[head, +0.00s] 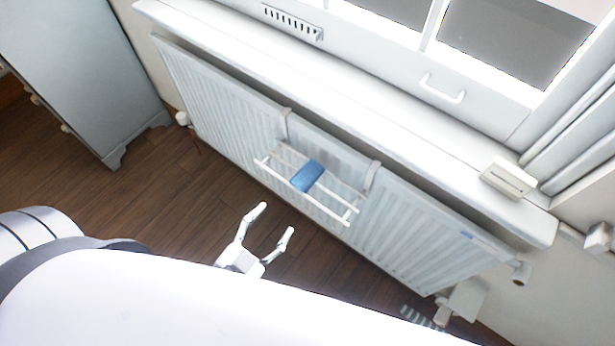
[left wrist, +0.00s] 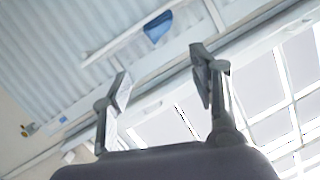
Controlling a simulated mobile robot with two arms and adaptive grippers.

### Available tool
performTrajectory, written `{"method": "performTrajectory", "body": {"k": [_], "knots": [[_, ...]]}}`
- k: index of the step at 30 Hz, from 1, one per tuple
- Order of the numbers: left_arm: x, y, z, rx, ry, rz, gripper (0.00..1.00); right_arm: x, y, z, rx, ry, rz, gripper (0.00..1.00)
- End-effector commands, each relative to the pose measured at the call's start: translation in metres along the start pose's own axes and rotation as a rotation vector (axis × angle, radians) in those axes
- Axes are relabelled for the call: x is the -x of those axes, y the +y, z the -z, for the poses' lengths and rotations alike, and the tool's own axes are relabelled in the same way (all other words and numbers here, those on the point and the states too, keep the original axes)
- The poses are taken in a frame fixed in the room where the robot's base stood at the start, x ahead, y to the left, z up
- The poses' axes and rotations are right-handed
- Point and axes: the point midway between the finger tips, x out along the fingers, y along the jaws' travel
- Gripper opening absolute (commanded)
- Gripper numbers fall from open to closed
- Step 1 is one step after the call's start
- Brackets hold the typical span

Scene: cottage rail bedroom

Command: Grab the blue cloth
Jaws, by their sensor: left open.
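The blue cloth (head: 307,175) hangs folded over the bars of a white rail rack on the radiator, near the middle of the head view. It also shows in the left wrist view (left wrist: 158,27) at the top, hanging from a white bar. My left gripper (head: 275,222) is open and empty, in front of the rack and below the cloth in the head view, apart from it. Its two fingers show in the left wrist view (left wrist: 160,82) with nothing between them. My right gripper is not in view.
The white rack (head: 332,214) is hooked on the ribbed radiator (head: 400,232) under the window sill (head: 340,85). A small cream box (head: 508,178) sits on the sill at right. A pale cabinet (head: 85,75) stands at left. Wooden floor (head: 170,185) is bare between.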

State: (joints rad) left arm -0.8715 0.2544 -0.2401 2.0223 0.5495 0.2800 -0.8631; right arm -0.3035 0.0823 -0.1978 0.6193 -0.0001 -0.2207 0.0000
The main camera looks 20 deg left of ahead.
Motion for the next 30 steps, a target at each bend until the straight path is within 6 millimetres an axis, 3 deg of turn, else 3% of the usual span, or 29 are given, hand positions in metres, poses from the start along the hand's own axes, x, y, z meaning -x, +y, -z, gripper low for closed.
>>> {"method": "performTrajectory", "body": {"k": [1,9,20,30], "knots": [[-0.014,0.000,-0.003,0.003,0.005,0.006,0.55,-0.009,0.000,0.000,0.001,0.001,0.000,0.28],[-0.072,0.000,-0.002,0.004,0.004,0.004,0.55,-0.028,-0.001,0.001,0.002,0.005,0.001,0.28],[-0.106,0.000,-0.001,0.002,0.001,0.002,0.55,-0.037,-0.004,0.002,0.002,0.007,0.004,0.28],[-0.149,-0.002,-0.001,0.002,0.000,0.001,0.55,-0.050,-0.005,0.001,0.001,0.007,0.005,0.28]]}}
